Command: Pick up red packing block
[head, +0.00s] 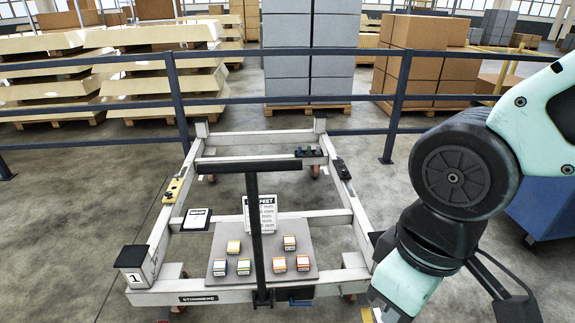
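Several small blocks with pale tops and coloured sides stand on a grey plate (262,256) on the trolley. The front right one (303,263) and the orange-looking one beside it (279,265) show the warmest colours; at this size I cannot tell for sure which is the red packing block. To the left are a green-blue block (244,266) and a blue-green block (219,267). Two yellowish blocks stand behind, left (233,247) and right (289,243). My arm comes down at the right of the trolley, and my gripper is outside the picture.
A black T-shaped handle (249,166) rises in front of the plate, between the left and right blocks. The white trolley frame (160,228) has a post marked 1 (134,268). A dark railing (275,98) runs behind. A blue bin (545,205) stands right.

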